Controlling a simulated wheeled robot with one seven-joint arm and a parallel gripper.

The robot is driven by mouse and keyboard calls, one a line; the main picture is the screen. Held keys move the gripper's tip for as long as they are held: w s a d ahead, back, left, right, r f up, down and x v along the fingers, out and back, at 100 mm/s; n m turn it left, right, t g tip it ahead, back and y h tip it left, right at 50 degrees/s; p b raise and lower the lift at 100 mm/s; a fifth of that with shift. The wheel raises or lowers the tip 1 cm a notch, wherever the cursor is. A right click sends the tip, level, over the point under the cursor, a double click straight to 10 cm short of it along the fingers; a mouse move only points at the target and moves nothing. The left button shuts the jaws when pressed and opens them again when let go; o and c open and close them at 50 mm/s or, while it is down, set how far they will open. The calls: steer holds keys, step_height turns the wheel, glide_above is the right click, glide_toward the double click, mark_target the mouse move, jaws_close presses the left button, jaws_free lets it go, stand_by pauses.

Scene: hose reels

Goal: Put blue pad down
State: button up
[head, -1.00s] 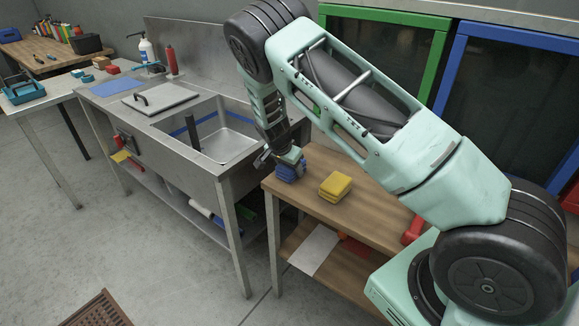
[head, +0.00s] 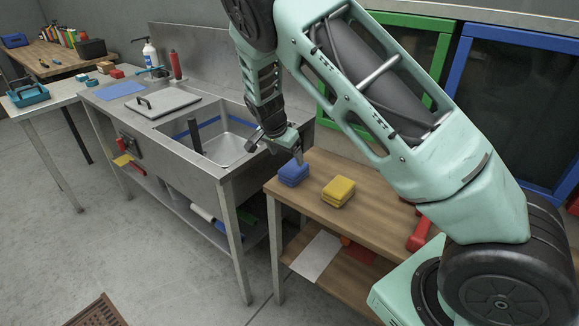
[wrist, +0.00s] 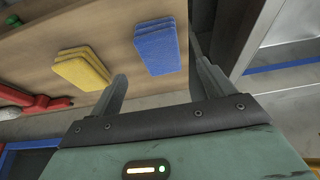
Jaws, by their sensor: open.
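The blue pad (head: 293,174) lies on the wooden table (head: 318,221), near its left edge beside the sink. It looks like a small stack and also shows in the wrist view (wrist: 158,48). My gripper (head: 297,146) is just above and behind the blue pad in the head view. In the wrist view my gripper (wrist: 160,85) is open, its two fingers apart with nothing between them. The blue pad lies beyond the fingertips, apart from them as far as I can tell.
A yellow pad stack (head: 339,191) sits right of the blue pad. A red object (head: 420,232) lies farther right. The steel sink (head: 222,140) stands to the left, its rim close to the table. Green and blue framed panels stand behind.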

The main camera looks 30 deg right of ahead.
steer(key=s+a+r+n+y, duration=0.1)
steer(key=s+a+r+n, duration=0.2)
steer(key=s+a, duration=0.25)
steer(key=s+a+r+n+g+y, duration=0.1)
steer(key=s+a+r+n+y, duration=0.15)
steer(key=s+a, duration=0.35)
steer(key=s+a+r+n+y, duration=0.1)
steer(key=s+a+r+n, duration=0.25)
steer(key=a, duration=0.45)
steer(key=s+a+r+n, duration=0.2)
steer(key=s+n, duration=0.4)
steer(key=s, duration=0.5)
steer(key=s+a+r+n, duration=0.2)
steer(key=s+n, duration=0.4)
steer(key=s, duration=0.6)
steer(key=shift+a+r+n+g, duration=0.2)
steer(key=shift+a+n+g, duration=0.15)
steer(key=shift+a, duration=0.25)
